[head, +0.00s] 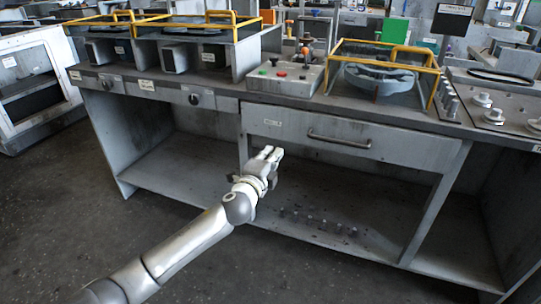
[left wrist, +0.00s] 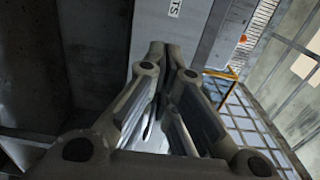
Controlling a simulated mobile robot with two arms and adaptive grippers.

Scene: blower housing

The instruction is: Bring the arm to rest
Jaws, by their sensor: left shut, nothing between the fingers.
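My left arm reaches in from the lower left of the head view. Its gripper (head: 269,153) is shut and empty, in front of the bench, just below and left of the drawer (head: 345,139). In the left wrist view the fingers (left wrist: 171,62) are together with nothing between them. The drawer is shut and has a dark bar handle (head: 339,138). My right gripper is in neither view.
The grey workbench (head: 228,103) carries yellow-framed housings (head: 384,75), a control box with buttons (head: 283,77) and a panel of knobs (head: 500,110). Several small cylindrical parts (head: 322,223) stand on the lower shelf. Open dark floor (head: 60,215) lies at the left.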

